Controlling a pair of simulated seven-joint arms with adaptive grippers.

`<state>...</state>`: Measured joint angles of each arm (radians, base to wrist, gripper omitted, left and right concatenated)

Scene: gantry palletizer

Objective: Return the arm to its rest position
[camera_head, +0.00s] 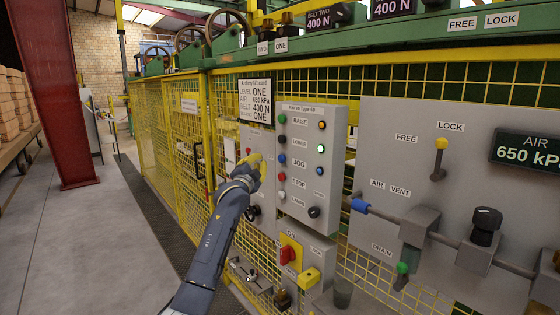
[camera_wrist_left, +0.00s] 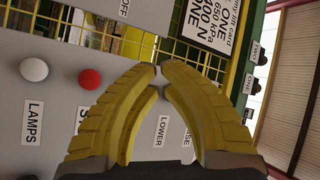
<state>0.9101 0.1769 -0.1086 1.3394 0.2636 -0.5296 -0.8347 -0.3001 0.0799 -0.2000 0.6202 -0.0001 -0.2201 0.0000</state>
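My left arm reaches in from the bottom of the head view. My left gripper (camera_head: 256,164), with yellow fingers, is raised in front of the grey control panel (camera_head: 326,112), by its left edge near the JOG and STOP rows. In the left wrist view the ribbed yellow fingers (camera_wrist_left: 160,74) meet at their tips with nothing between them. A red button (camera_wrist_left: 90,79) and a white LAMPS button (camera_wrist_left: 34,70) show beside the fingers there. Contact between gripper and panel cannot be made out. My right gripper is not in view.
Yellow mesh fencing (camera_head: 155,122) runs along the machine. Below the panel is a red rotary switch (camera_head: 290,253). To the right, a grey board carries a yellow lever (camera_head: 440,158), a blue-handled valve (camera_head: 361,206) and a black knob (camera_head: 487,220). The floor (camera_head: 75,235) at left is clear.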

